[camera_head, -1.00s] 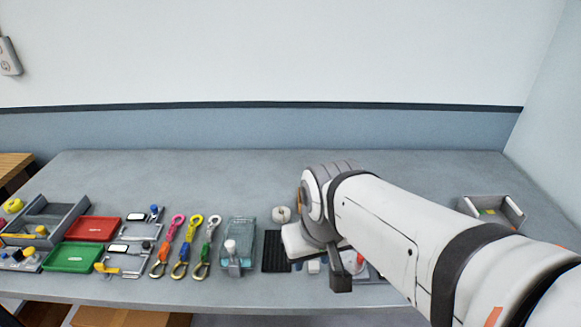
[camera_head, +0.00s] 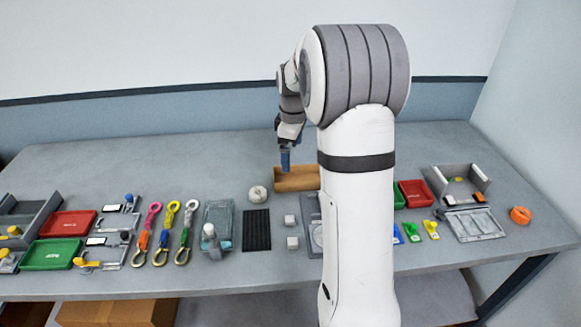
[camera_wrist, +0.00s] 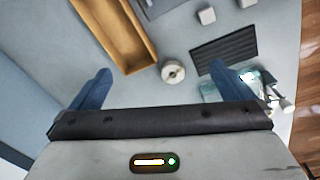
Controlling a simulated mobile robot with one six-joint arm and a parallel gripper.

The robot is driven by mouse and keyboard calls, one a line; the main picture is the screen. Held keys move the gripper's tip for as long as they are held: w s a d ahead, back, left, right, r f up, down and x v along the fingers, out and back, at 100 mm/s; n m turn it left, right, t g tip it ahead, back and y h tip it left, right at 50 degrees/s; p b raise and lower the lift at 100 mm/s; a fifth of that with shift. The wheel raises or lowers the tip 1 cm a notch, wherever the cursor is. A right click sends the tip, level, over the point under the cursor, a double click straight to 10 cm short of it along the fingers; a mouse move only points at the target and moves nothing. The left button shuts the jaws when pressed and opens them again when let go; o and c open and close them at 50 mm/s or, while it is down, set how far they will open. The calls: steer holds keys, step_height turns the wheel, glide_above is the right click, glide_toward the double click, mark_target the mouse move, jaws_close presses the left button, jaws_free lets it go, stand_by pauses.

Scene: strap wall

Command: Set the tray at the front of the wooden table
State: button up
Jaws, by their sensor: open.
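A long brown tray (camera_head: 296,180) lies on the grey bench, partly hidden behind my arm in the head view. The wrist view shows the tray (camera_wrist: 118,30) empty, ahead of my fingers. My gripper (camera_head: 285,160) points down over the tray's left part in the head view. In the wrist view my gripper (camera_wrist: 160,86) is open, its two blue fingers spread wide with nothing between them. The wooden table is not in view now.
A white roll (camera_head: 257,193) sits left of the tray, with a black ribbed mat (camera_head: 256,230) nearer. Coloured straps (camera_head: 166,232), a red tray (camera_head: 68,223) and a green tray (camera_head: 52,253) lie left. A grey bin (camera_head: 459,187) stands right. The bench's back left is clear.

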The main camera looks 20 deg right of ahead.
mark_target(305, 173)
steer(key=w+d+f+n, duration=0.4)
steer(key=w+d+f, duration=0.3)
steer(key=w+f, duration=0.15)
steer(key=shift+g, duration=0.4)
steer(key=f+p, duration=0.1)
steer(key=f, duration=0.2)
steer(key=s+f, duration=0.1)
steer(key=f, duration=0.2)
steer(key=f+p, duration=0.1)
steer(key=f, duration=0.2)
steer(key=shift+s+d+p, duration=0.15)
steer(key=shift+d+p, duration=0.1)
steer(key=shift+p, duration=0.1)
steer(key=shift+c, duration=0.4)
steer(key=c, duration=1)
steer(key=shift+r, duration=0.15)
